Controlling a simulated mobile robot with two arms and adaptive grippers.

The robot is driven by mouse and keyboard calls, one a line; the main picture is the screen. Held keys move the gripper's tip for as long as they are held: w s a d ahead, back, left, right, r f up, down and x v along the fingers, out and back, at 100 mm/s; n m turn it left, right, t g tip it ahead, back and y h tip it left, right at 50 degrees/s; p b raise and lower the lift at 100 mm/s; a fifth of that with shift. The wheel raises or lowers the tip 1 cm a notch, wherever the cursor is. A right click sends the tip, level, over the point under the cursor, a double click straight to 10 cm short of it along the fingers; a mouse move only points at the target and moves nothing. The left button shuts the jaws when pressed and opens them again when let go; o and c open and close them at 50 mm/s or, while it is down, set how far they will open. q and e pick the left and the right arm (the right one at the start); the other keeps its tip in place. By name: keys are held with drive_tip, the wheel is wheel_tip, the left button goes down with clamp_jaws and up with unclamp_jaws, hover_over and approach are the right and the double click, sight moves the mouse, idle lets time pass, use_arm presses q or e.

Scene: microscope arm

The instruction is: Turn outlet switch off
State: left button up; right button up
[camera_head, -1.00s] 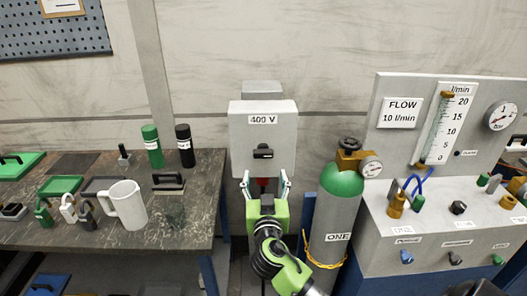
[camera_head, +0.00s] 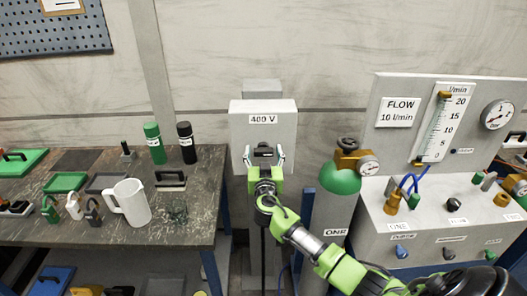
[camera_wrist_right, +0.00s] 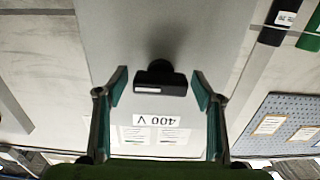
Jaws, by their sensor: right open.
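My right gripper (camera_head: 264,158) is open, with one finger on each side of the switch. In the right wrist view the open fingertips (camera_wrist_right: 158,88) flank the switch with a gap on both sides. My left gripper is not in view.
A green-topped gas cylinder (camera_head: 341,179) stands right of the box, close to my right arm. A flow panel (camera_head: 400,150) is further right. A workbench (camera_head: 160,226) with a white jug (camera_head: 130,203), padlocks and bottles is on the left.

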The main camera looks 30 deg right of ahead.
drive_tip(key=shift+c, duration=0.4)
drive_tip(key=c, duration=1)
drive_tip(key=shift+c, duration=0.2)
